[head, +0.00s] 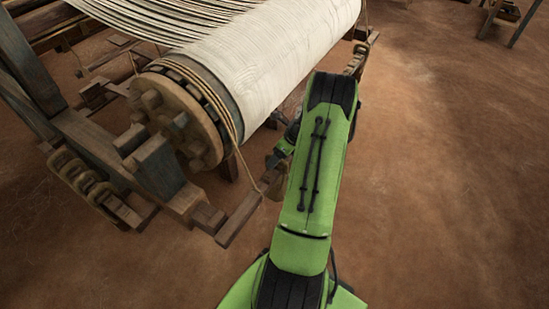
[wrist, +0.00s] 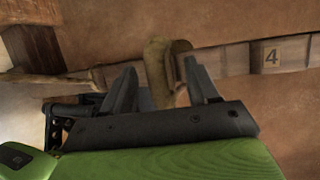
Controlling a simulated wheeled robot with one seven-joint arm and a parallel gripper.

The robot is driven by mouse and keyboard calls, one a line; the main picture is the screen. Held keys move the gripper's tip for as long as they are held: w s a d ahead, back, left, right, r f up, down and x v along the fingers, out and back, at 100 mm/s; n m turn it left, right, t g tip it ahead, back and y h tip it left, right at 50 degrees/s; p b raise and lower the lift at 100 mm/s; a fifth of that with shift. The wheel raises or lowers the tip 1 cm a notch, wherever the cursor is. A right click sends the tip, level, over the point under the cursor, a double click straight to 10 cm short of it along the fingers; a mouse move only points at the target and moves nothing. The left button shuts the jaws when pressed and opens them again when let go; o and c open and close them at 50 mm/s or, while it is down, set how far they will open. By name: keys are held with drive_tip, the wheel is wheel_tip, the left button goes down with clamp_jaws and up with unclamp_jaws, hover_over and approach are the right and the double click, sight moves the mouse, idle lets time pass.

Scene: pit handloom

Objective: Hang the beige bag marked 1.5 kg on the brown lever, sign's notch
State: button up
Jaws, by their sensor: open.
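The brown lever (wrist: 235,60) runs across the wrist view, with a plate marked 4 (wrist: 271,57) toward its right. A tan-olive thing, apparently the beige bag's strap (wrist: 157,62), stands across the lever; no 1.5 kg mark shows, and its lower part is hidden. My gripper (wrist: 160,88) is open, with one finger on each side of this strap; I cannot tell whether they touch it. In the head view the lever (head: 239,218) sticks out below the cloth roll, and my arm hides most of the gripper and the bag.
The loom's cloth roll (head: 270,55) and its toothed wooden wheel (head: 175,118) stand close to the left of my arm. A rope (head: 243,165) runs from the roll down to the lever. Bare earth floor (head: 450,170) lies free on the right.

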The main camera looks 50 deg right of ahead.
drive_tip(key=p+v, duration=0.5)
drive_tip(key=v, duration=0.9)
drive_tip(key=shift+a+r, duration=0.15)
drive_tip(key=shift+r, duration=0.25)
